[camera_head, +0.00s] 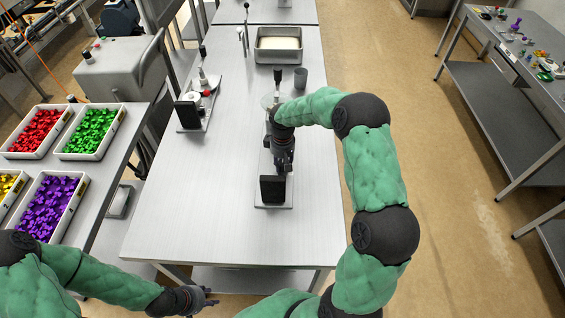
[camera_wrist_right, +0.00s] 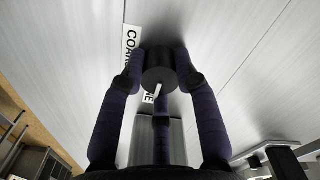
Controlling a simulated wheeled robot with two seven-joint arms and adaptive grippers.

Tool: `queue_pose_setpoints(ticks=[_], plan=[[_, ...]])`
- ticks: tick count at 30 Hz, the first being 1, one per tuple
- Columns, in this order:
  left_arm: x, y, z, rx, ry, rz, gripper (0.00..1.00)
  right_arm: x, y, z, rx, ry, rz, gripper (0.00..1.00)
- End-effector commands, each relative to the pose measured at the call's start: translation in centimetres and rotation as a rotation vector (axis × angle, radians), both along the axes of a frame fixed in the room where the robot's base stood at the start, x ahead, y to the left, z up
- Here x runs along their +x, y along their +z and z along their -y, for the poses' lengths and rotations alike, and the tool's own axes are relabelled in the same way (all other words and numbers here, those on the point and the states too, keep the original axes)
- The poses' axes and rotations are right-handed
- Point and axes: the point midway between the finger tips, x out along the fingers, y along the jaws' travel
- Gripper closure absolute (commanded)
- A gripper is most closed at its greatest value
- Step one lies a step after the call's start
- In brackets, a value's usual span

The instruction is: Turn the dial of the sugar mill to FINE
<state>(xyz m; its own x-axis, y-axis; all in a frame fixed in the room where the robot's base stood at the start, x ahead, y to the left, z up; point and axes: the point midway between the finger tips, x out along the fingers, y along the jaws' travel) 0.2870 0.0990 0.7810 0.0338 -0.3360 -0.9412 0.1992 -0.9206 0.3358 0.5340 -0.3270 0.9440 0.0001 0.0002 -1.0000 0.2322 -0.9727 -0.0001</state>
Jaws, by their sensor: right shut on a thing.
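The mill's black dial (camera_wrist_right: 159,72) shows in the right wrist view as a round knob with a white pointer mark. My right gripper (camera_wrist_right: 160,60) is shut on it, with fingers on both sides. A label starting "COA" (camera_wrist_right: 131,40) is above left of the dial. A label ending "NE" (camera_wrist_right: 148,99) is partly hidden below it. The pointer mark slants down and slightly left, towards that lower label. In the head view my right gripper (camera_head: 283,163) covers most of the mill (camera_head: 272,189). My left gripper (camera_head: 204,298) is low, off the table; its opening is unclear.
A similar device (camera_head: 190,114) stands to the left on the same table (camera_head: 225,180). A grey cup (camera_head: 301,78) and a metal tray with pale contents (camera_head: 278,31) are behind the mill. Bins of coloured pieces (camera_head: 91,132) are on the left table. The table's front is clear.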

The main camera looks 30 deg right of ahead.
Motion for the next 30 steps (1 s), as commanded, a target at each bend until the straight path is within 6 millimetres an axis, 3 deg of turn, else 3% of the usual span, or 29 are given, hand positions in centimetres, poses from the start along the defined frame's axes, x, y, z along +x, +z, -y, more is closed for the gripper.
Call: queue_pose_setpoints(ticks=[11,12,14,25,30], plan=[[0.0,0.0,0.0,0.0,0.0,0.0,0.6,0.0,0.0,0.0,-0.001,0.004,0.001,1.0],[0.0,0.0,0.0,0.0,0.0,0.0,0.6,0.0,0.0,0.0,-0.001,0.004,0.001,0.6],[0.0,0.0,0.0,0.0,0.0,0.0,0.6,0.0,0.0,0.0,-0.001,0.004,0.001,0.44],[0.0,0.0,0.0,0.0,0.0,0.0,0.6,0.0,0.2,0.0,-0.001,0.003,0.001,0.44],[0.0,0.0,0.0,0.0,0.0,0.0,0.6,0.1,2.0,0.0,-0.001,0.002,0.003,0.44]])
